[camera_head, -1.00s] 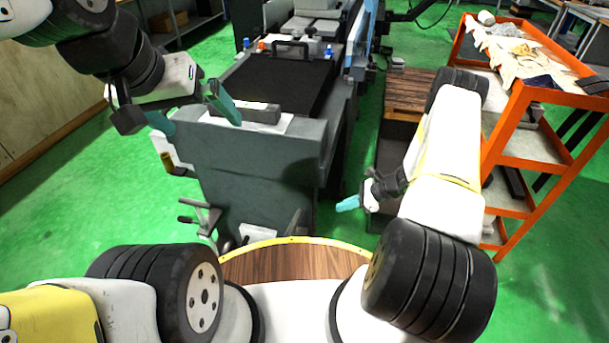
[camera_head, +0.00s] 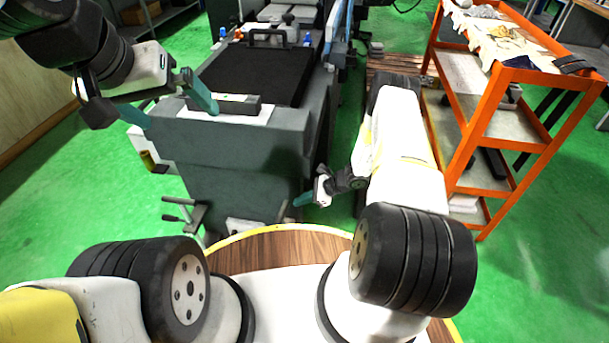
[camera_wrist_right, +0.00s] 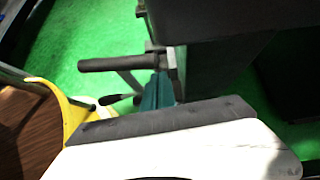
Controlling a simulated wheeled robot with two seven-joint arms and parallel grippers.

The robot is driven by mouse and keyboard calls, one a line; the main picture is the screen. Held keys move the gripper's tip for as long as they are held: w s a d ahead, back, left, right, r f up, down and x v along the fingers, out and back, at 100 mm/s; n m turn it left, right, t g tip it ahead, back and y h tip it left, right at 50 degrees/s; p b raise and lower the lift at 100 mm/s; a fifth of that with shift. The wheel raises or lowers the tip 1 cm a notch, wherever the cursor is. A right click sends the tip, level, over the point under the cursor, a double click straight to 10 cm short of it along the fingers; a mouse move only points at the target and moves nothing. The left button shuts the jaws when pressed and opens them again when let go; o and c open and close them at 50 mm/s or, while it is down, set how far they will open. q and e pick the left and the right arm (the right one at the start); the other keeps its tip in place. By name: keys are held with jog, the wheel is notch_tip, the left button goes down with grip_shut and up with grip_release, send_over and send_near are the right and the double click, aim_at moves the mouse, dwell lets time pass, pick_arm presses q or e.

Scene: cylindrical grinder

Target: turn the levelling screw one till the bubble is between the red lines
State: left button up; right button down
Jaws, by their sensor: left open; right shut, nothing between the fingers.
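A grey bar-shaped block (camera_head: 237,103), perhaps the level, lies on a white sheet on the near end of the grey grinder (camera_head: 230,150). Its bubble and red lines are too small to make out. My left gripper (camera_head: 168,106) is open, its teal fingers apart, one close to the block's left end. My right gripper (camera_head: 303,199) is shut and empty, low beside the grinder's near right corner. Its teal fingers (camera_wrist_right: 158,92) also show in the right wrist view, near a dark handle (camera_wrist_right: 115,63). I cannot make out levelling screw one.
Crank handles (camera_head: 184,211) stick out from the grinder's lower front left. An orange shelf cart (camera_head: 490,110) with cloths on top stands at the right. A wooden pallet (camera_head: 395,63) lies behind my right arm.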

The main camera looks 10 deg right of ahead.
jog(key=shift+w+a+r, duration=0.1)
jog(key=shift+a, duration=0.15)
jog(key=shift+w+a+r, duration=0.1)
jog(key=shift+w+a, duration=0.35)
jog(key=shift+a, duration=0.3)
pick_arm(q)
jog(key=shift+s, duration=0.1)
pick_arm(e)
jog(key=shift+d, duration=0.1)
pick_arm(q)
jog(key=shift+w+d, duration=0.45)
jog(key=shift+d, duration=0.25)
pick_arm(e)
jog(key=s+d+r, duration=0.1)
jog(key=d+r, duration=0.4)
jog(key=d, duration=0.7)
jog(key=shift+r, duration=0.2)
